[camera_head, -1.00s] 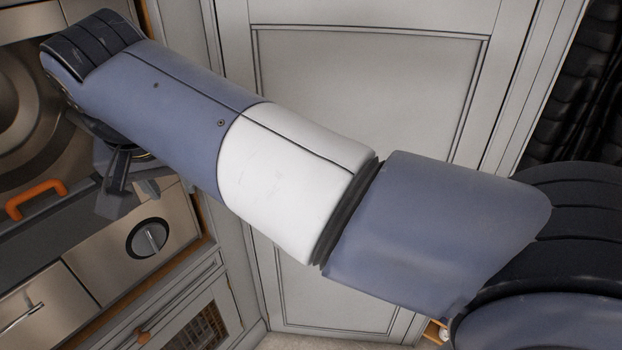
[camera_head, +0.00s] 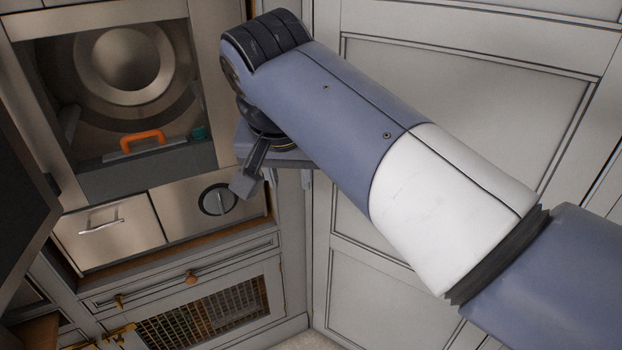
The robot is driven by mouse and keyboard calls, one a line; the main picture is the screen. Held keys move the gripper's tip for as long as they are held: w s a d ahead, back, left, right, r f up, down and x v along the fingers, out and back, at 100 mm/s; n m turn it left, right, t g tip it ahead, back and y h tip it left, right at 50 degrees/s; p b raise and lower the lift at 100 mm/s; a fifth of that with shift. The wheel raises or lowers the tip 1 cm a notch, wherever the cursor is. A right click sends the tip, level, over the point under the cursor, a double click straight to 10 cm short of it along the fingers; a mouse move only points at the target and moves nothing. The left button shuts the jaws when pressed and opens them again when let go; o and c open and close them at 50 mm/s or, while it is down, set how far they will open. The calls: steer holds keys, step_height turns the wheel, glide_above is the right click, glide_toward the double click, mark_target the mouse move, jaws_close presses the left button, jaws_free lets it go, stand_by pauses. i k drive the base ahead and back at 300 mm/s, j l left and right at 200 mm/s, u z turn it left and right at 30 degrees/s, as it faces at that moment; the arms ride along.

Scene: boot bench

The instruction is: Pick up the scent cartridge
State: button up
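No thing in view can be named for certain as the scent cartridge. A small teal object (camera_head: 199,132) sits at the right end of the front ledge in the open steel compartment. It is too small to identify. My gripper (camera_head: 250,178) hangs under the far end of my arm, to the right of the compartment and apart from the teal object. One dark finger shows; the rest is partly hidden by the arm, so its opening is unclear. I see nothing held in it.
An orange handle (camera_head: 142,141) stands on the compartment's ledge, left of the teal object. Below are a steel drawer (camera_head: 108,235) and a panel with a round dial (camera_head: 218,199). A dark door (camera_head: 22,180) stands at the left edge. A mesh-fronted cabinet (camera_head: 207,313) is lower down.

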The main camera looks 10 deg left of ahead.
mark_target(200, 133)
steer(key=j+z, duration=0.45)
steer(key=j, duration=1.85)
